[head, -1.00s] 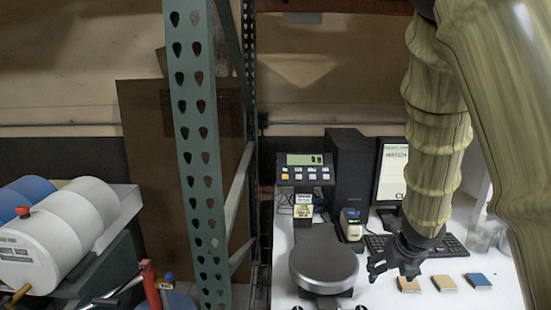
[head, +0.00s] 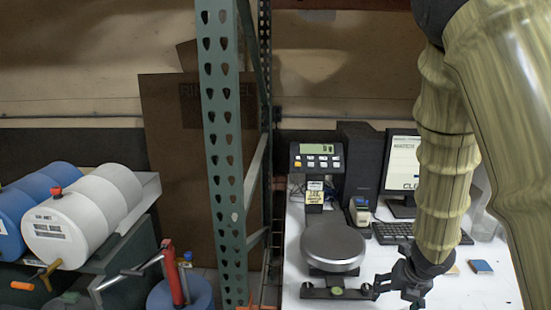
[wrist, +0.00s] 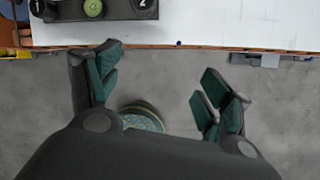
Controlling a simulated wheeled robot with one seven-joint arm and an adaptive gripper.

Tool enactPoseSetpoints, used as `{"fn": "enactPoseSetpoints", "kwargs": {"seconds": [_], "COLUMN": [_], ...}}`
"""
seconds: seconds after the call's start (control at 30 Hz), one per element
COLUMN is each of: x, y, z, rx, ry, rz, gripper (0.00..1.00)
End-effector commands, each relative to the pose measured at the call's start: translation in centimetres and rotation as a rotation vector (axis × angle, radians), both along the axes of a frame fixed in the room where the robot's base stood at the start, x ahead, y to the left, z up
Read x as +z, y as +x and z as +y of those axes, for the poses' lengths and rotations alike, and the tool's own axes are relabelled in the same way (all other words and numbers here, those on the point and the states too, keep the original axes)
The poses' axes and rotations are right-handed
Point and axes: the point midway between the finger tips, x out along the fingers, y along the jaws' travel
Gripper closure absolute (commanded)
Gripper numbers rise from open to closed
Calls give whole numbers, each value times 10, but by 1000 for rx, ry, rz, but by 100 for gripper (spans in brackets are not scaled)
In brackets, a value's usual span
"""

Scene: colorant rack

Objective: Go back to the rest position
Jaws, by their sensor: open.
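My gripper (head: 399,290) hangs at the front of the white table in the head view, to the right of the round scale. In the wrist view my gripper (wrist: 155,88) has its two dark green-padded fingers spread wide, with nothing between them. Grey floor and part of a round greenish object (wrist: 141,117) show below and behind the fingers. The sleeved arm comes down from the upper right and hides part of the table.
The white table (head: 462,292) bears a scale (head: 333,245) with a display (head: 315,157), a keyboard (head: 392,233), a monitor (head: 403,165) and a blue sample block (head: 481,266). A green rack post (head: 224,150) stands left. White (head: 75,228) and blue drums lie beyond it.

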Motion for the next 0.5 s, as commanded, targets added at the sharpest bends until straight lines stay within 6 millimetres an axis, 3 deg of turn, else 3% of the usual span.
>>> {"fn": "enactPoseSetpoints", "kwargs": {"seconds": [0.27,0.5], "x": [-70,-156], "y": [-25,-74], "z": [35,67], "rx": [-295,-780], "ry": [177,379], "rz": [83,202], "gripper": [21,21]}}
